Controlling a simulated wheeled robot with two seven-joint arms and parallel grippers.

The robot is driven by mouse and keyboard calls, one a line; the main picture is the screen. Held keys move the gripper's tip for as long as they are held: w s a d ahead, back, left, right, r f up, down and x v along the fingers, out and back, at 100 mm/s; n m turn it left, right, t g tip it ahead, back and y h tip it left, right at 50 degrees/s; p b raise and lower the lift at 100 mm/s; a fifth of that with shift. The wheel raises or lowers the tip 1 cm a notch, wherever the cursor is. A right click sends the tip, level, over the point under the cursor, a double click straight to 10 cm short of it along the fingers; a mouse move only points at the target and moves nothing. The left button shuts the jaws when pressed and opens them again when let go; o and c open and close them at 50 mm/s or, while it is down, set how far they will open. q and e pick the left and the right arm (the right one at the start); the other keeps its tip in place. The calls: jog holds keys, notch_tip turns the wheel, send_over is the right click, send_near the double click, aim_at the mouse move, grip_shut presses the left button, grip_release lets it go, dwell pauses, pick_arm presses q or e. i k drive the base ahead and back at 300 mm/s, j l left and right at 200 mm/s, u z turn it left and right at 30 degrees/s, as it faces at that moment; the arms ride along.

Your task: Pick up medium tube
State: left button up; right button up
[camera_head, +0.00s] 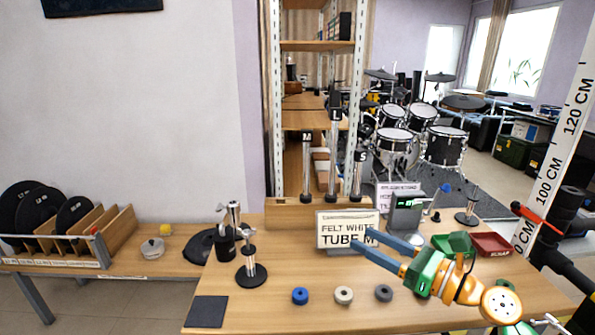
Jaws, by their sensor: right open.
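Metal tubes stand upright in a wooden holder (285,212) at the back of the table. The medium tube (306,170), with an M label at its top, is the left one. The tallest tube (333,160) is in the middle, and the shorter S tube (357,180) is on the right. A sign (333,226) in front reads "FELT WHITE TUBE M". My right gripper (367,239) has its two blue fingers apart and empty, pointing left toward the sign, to the right of and nearer than the medium tube. The fingertips overlap the sign's right side in the picture. My left gripper is not in view.
A small-display device (405,213), a green tray (453,243) and a red tray (491,244) are at right. A stand (251,272) and dark pad (207,311) are at left.

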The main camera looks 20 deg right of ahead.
aim_at(306, 134)
jog(key=i, duration=1)
